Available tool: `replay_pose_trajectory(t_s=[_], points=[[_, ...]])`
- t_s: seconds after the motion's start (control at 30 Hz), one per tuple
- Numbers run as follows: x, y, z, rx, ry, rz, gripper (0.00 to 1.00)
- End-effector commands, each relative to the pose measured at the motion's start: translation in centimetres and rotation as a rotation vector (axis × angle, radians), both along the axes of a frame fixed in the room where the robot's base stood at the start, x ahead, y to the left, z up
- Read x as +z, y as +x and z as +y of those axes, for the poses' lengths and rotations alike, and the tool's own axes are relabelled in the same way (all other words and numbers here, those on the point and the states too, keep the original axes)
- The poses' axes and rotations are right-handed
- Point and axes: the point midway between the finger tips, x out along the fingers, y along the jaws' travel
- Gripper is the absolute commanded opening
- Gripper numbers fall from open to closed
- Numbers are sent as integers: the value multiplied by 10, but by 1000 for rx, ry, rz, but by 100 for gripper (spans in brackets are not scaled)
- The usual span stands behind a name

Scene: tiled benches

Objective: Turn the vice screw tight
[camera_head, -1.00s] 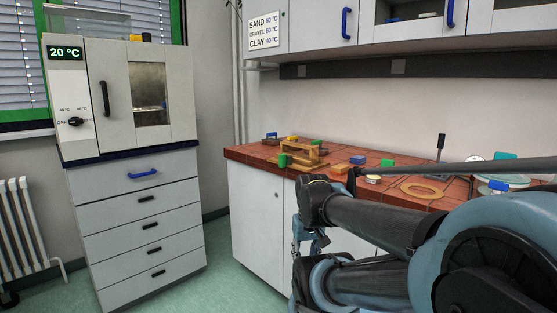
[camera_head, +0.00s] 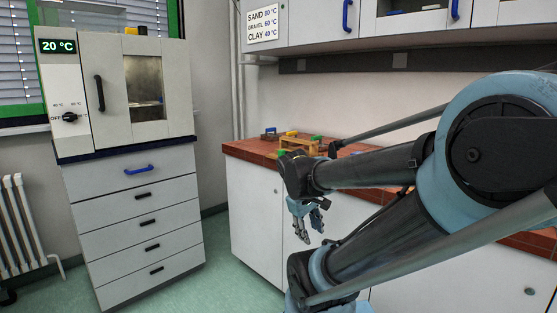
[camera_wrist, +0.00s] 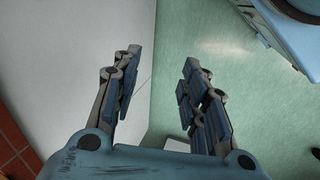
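My gripper (camera_head: 308,230) hangs below the wrist in front of the bench's white cabinet, lower than the bench top. In the wrist view its two fingers (camera_wrist: 163,62) are spread apart with nothing between them, above the green floor and beside the pale cabinet face. On the left part of the bench stands a small wooden frame (camera_head: 298,144) with green pieces by it. I cannot tell whether it is the vice. No vice screw can be made out, and my arm hides much of the bench top.
The red tiled bench (camera_head: 250,147) runs along the wall under wall cabinets (camera_head: 415,28). A dark block with a handle (camera_head: 269,134) stands at its left end. An oven (camera_head: 117,90) reading 20 °C sits on a drawer unit (camera_head: 135,215) at left. Green floor (camera_head: 222,270) lies free between.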

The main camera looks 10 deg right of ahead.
Motion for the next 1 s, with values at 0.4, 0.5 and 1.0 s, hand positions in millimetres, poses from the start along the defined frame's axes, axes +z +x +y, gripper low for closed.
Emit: replay_pose_trajectory(t_s=[0.4, 0.5, 1.0], points=[[52, 102, -8, 478, -463, 141, 40], [64, 128, -2, 577, -577, 183, 40], [116, 240, 79, 951, -1160, 430, 40]])
